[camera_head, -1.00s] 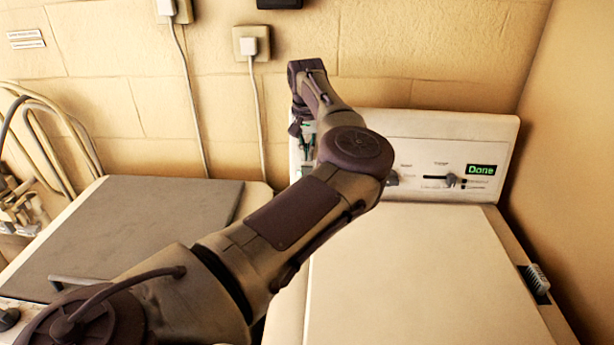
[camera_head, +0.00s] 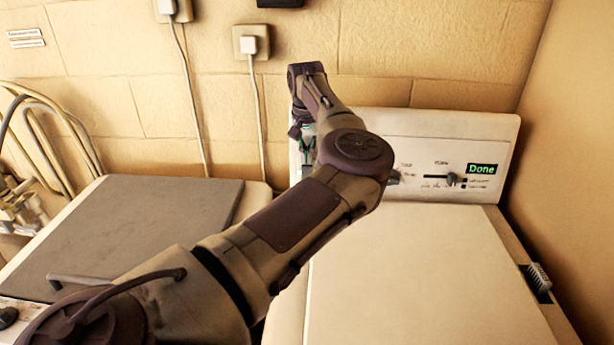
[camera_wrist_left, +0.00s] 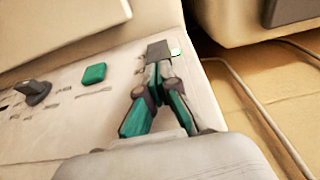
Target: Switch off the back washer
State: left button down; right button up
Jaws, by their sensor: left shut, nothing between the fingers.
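The back washer (camera_head: 405,260) is the cream machine at the right, with an upright control panel (camera_head: 420,152) at its rear. Its display (camera_head: 481,169) reads "Done" in green. My left gripper (camera_head: 307,158) is at the left end of this panel, partly hidden by my arm. In the left wrist view the gripper (camera_wrist_left: 158,52) is shut and empty, its tips at the panel's end. A green square button (camera_wrist_left: 94,73) and a dark knob (camera_wrist_left: 38,91) lie further along.
Another machine with a grey top (camera_head: 150,225) stands to the left. Plugged sockets (camera_head: 251,43) with hanging cables are on the block wall behind. A brush-like item (camera_head: 538,278) sits at the washer's right edge. Pipes (camera_head: 50,120) are at the far left.

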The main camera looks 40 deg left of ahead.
aim_at(307, 166)
pick_arm(q)
jog(key=shift+s+f+b, duration=0.1)
jog(key=shift+f+b, duration=0.35)
jog(key=shift+f, duration=0.25)
jog(key=shift+r, duration=0.15)
jog(key=shift+r+p, duration=0.65)
jog(key=shift+r, duration=0.2)
jog(key=shift+r+p, duration=1.5)
jog(key=shift+r, duration=1)
